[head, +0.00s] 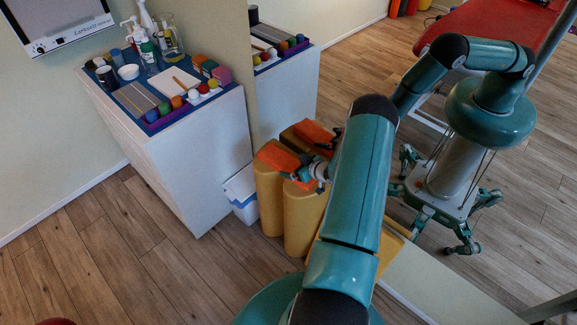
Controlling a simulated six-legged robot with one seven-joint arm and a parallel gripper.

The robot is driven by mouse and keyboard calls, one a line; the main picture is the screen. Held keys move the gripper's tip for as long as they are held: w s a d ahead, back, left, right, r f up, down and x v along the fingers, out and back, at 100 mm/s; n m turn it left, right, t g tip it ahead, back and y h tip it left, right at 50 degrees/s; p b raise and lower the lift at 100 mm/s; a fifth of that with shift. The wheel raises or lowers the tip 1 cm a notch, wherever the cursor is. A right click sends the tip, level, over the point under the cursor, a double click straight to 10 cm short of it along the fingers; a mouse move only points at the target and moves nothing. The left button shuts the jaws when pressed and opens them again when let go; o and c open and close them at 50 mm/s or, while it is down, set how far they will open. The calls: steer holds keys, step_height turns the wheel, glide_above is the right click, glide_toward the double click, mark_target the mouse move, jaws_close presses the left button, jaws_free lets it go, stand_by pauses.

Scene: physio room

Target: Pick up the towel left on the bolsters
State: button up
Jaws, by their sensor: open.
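The towel (278,157) is orange and lies over the tops of the yellow bolsters (269,198), which stand upright against the wall beside the white cabinet. My gripper (305,174) is open, at the right part of the towel, just above the bolster tops. My arm comes in from the bottom and hides part of the bolsters. The fingers are small here, and I cannot tell whether they touch the towel or whether cloth lies between them.
A white cabinet (197,160) at left carries bottles, small balls and boxes. A white-and-blue bin (241,190) stands between it and the bolsters. A large mirror (345,75) behind reflects the towel, the cabinet, my body and a red treatment table.

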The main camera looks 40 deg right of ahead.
mark_target(288, 165)
steer(key=shift+x, duration=1.45)
steer(key=c, duration=0.9)
steer(key=shift+r, duration=0.1)
steer(key=shift+r, duration=0.15)
